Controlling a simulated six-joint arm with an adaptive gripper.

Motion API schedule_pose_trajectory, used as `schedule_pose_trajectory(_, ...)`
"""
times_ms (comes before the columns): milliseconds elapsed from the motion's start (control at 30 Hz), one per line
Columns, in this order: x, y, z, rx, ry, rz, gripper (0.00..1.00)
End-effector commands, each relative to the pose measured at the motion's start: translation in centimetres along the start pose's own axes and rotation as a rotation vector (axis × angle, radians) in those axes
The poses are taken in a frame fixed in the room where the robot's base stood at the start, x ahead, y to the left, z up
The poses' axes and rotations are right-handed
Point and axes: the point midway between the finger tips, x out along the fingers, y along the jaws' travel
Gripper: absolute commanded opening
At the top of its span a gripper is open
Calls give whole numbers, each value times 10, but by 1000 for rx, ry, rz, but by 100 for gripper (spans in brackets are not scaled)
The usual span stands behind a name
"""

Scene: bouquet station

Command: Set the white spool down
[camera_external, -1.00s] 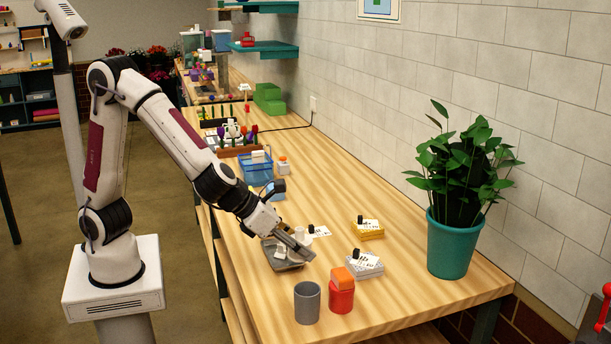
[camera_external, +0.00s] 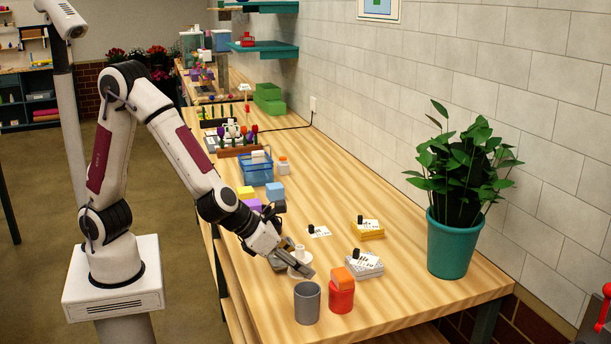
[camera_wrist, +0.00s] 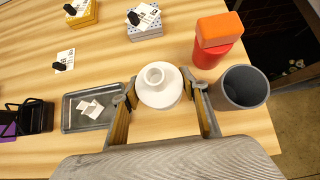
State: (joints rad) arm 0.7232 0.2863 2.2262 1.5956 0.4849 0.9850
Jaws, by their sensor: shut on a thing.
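The white spool (camera_external: 298,268) is between the fingers of my gripper (camera_external: 300,262), near the front of the wooden bench. In the wrist view the spool (camera_wrist: 160,94) appears from above, with a round flange and a hollow hub. The fingers of my gripper (camera_wrist: 161,100) are shut on it from both sides. The spool is upright or nearly so. I cannot tell whether its underside touches the bench.
A grey cup (camera_external: 307,304) and a red canister (camera_external: 341,295) with an orange block (camera_external: 342,277) on top stand close by. A grey tray (camera_wrist: 71,124) with white pieces lies left in the wrist view. A card-topped box (camera_external: 364,266) is behind; bare wood lies between.

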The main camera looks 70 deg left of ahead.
Motion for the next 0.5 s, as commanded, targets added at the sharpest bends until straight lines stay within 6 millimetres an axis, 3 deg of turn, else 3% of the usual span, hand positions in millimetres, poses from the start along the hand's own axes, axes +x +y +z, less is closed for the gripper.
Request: schedule_pose_trajectory(500,6,0,-5,-1,-1,0,21)
